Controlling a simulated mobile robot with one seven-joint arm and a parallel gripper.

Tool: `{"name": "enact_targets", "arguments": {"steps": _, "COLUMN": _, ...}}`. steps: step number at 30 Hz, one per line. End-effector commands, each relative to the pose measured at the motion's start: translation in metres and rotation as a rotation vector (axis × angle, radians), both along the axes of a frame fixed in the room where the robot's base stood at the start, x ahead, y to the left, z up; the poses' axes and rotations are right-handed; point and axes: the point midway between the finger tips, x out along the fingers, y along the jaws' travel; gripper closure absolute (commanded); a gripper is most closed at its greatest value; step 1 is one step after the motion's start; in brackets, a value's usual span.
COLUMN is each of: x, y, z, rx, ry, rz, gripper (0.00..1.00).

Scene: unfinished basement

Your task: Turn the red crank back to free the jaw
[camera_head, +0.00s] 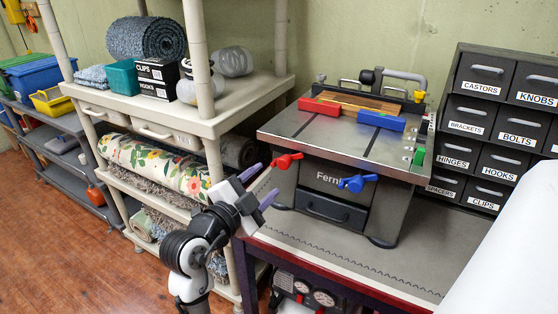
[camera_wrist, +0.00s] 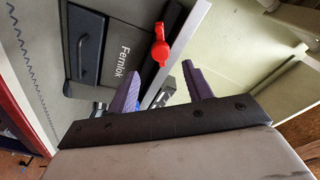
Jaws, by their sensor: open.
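The red crank (camera_head: 284,162) is on the front of the grey Fernlok bench machine (camera_head: 330,178), near its left corner. It also shows in the wrist view (camera_wrist: 160,46), beyond the gap between my fingers. My gripper (camera_head: 262,186) is open and empty, to the left of and below the red crank, apart from it. In the wrist view my purple fingers (camera_wrist: 160,88) are spread. A blue crank (camera_head: 357,183) sits to the right on the same front. On top are a red jaw block (camera_head: 320,107) and a blue one (camera_head: 381,120), with wooden pieces (camera_head: 360,100) behind them.
The machine stands on a grey-topped bench (camera_head: 300,238). A cream shelf (camera_head: 190,118) with rolled rugs and jars stands close on the left. A labelled drawer cabinet (camera_head: 495,130) is at the right. A white surface (camera_head: 505,265) fills the lower right.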

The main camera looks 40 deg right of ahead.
Motion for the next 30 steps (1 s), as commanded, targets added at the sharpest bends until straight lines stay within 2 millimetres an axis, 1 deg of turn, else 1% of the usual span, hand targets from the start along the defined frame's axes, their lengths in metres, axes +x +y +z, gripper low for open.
{"name": "enact_targets", "arguments": {"steps": 1, "x": 0.002, "y": -0.012, "z": 0.003, "rx": 0.002, "ry": 0.001, "rz": -0.005, "gripper": 0.5}}
{"name": "enact_targets", "arguments": {"steps": 6, "x": 0.014, "y": -0.046, "z": 0.003, "rx": 0.001, "ry": 0.001, "rz": -0.003, "gripper": 0.5}}
{"name": "enact_targets", "arguments": {"steps": 9, "x": 0.02, "y": -0.063, "z": 0.003, "rx": 0.001, "ry": 0.001, "rz": -0.001, "gripper": 0.5}}
{"name": "enact_targets", "arguments": {"steps": 12, "x": 0.025, "y": -0.074, "z": 0.002, "rx": 0.0, "ry": 0.001, "rz": 0.001, "gripper": 0.5}}
{"name": "enact_targets", "arguments": {"steps": 15, "x": 0.027, "y": -0.082, "z": 0.001, "rx": 0.0, "ry": 0.001, "rz": 0.001, "gripper": 0.5}}
{"name": "enact_targets", "arguments": {"steps": 18, "x": 0.029, "y": -0.086, "z": 0.001, "rx": 0.0, "ry": 0.0, "rz": 0.003, "gripper": 0.5}}
{"name": "enact_targets", "arguments": {"steps": 26, "x": 0.029, "y": -0.087, "z": 0.0, "rx": -0.001, "ry": 0.0, "rz": 0.003, "gripper": 0.5}}
{"name": "enact_targets", "arguments": {"steps": 30, "x": 0.029, "y": -0.087, "z": 0.0, "rx": -0.001, "ry": 0.0, "rz": 0.003, "gripper": 0.67}}
